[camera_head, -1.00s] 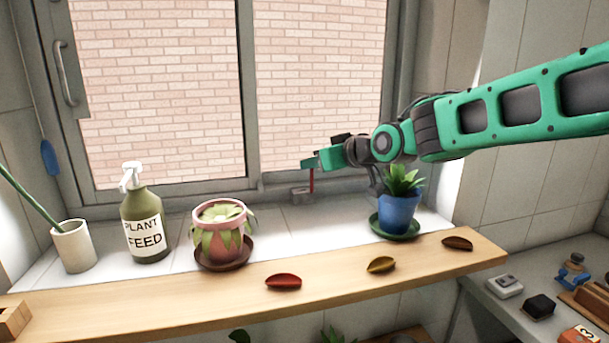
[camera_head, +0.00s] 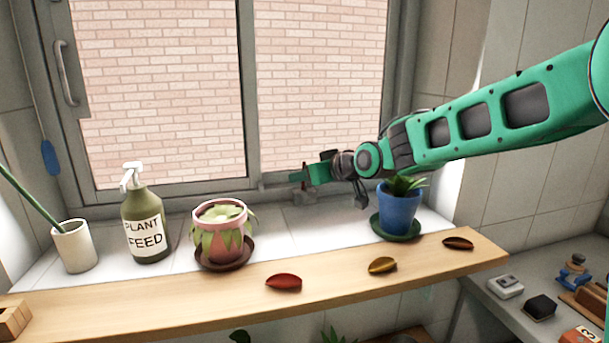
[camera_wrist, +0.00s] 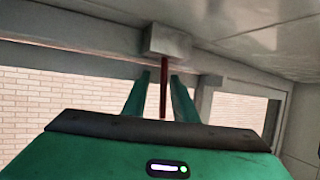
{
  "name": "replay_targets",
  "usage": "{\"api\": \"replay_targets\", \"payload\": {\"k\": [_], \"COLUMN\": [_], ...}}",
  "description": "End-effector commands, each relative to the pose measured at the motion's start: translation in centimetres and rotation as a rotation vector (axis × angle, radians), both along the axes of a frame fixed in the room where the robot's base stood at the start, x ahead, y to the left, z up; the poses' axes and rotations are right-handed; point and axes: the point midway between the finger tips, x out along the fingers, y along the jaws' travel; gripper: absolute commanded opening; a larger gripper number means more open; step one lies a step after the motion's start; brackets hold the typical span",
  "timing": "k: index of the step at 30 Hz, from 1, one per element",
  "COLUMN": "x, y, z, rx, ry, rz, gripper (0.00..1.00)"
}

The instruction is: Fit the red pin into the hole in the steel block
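The steel block (camera_head: 305,197) sits on the tiled sill at the foot of the window. It shows at the top of the wrist view (camera_wrist: 167,42), which looks upside down. The thin red pin (camera_wrist: 163,88) meets the block in line with it; how deep it sits in the hole cannot be seen. My gripper (camera_head: 300,176) is just above the block in the head view, mostly hiding the pin. In the wrist view, its two green fingers (camera_wrist: 160,80) stand either side of the pin with gaps visible, so it looks open.
A blue pot (camera_head: 399,210) with a plant stands right of the block, under my arm. A pink pot (camera_head: 222,222) and a plant feed bottle (camera_head: 147,225) stand to the left. Several dry leaf-like pieces lie on the wooden ledge (camera_head: 200,300). The window frame is close behind.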

Motion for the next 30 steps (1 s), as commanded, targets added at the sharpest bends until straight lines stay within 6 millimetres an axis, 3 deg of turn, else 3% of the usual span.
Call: {"api": "replay_targets", "payload": {"k": [13,30], "x": [-0.9,-7.6], "y": [-0.7,-6.2], "z": [1.4,5.1], "rx": [0.006,0.007], "ry": [-0.015,-0.016], "rz": [0.000,-0.003], "gripper": [0.25,0.25]}}
